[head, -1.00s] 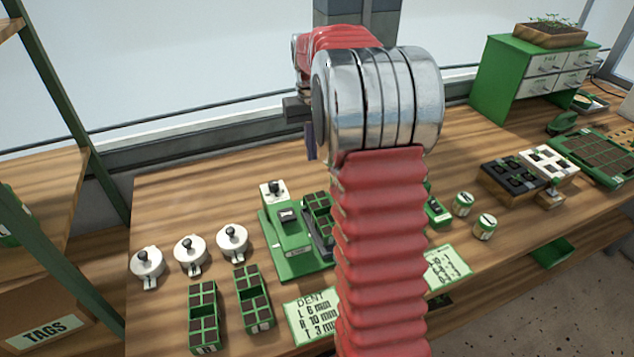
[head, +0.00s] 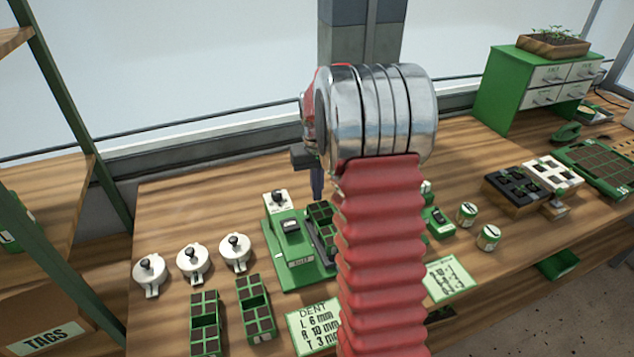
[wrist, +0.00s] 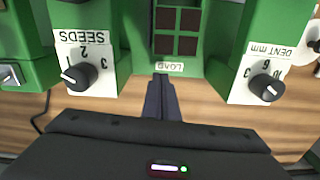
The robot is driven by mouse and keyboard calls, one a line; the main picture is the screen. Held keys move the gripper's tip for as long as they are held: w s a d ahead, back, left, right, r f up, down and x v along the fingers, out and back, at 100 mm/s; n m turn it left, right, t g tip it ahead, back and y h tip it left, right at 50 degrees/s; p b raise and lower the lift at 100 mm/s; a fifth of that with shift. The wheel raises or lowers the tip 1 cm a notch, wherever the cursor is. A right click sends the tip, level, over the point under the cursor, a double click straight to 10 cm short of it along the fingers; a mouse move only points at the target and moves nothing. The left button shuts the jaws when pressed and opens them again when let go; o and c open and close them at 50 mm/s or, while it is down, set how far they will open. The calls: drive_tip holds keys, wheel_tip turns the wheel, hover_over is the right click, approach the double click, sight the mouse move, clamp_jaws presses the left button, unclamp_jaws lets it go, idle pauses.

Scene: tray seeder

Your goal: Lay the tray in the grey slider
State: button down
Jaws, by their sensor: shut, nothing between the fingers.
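A green tray with dark soil cells (head: 318,212) sits at the far end of the dark grey slider (head: 323,246), beside the green seeder body (head: 292,258). The tray also shows in the wrist view (wrist: 178,18), between the two dial blocks and above the LOAD label (wrist: 170,67). My arm hides its right side in the head view. My gripper (wrist: 160,80) is shut and empty; its tips are close to the LOAD label in the picture, apart from the tray. In the head view the fingers (head: 317,194) point down behind the seeder.
Two more green trays (head: 205,326) (head: 258,311) lie at the front left. Several white lidded pots (head: 193,262) stand behind them. A SEEDS dial (wrist: 78,76) and DENT dial (wrist: 266,87) flank my fingers. The DENT card (head: 316,326) lies in front.

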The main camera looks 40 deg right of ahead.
sight(322, 202)
drive_tip(key=shift+s+a, duration=0.25)
drive_tip(key=shift+s, duration=0.4)
drive_tip(key=shift+s+a, duration=0.2)
drive_tip(key=shift+s, duration=0.4)
drive_tip(key=shift+s, duration=0.1)
drive_tip(key=shift+s+a, duration=0.2)
drive_tip(key=shift+s, duration=0.3)
drive_tip(key=shift+s+a, duration=0.15)
drive_tip(key=shift+s, duration=0.3)
drive_tip(key=shift+w+d, duration=0.1)
drive_tip(key=shift+w, duration=0.3)
drive_tip(key=w, duration=0.1)
drive_tip(key=w+d, duration=0.1)
drive_tip(key=w, duration=0.1)
drive_tip(key=shift+w+d+r, duration=0.1)
drive_tip(key=shift+w+r, duration=0.05)
drive_tip(key=shift+r, duration=0.05)
wheel_tip(322, 202, up, 9)
drive_tip(key=shift+r, duration=0.2)
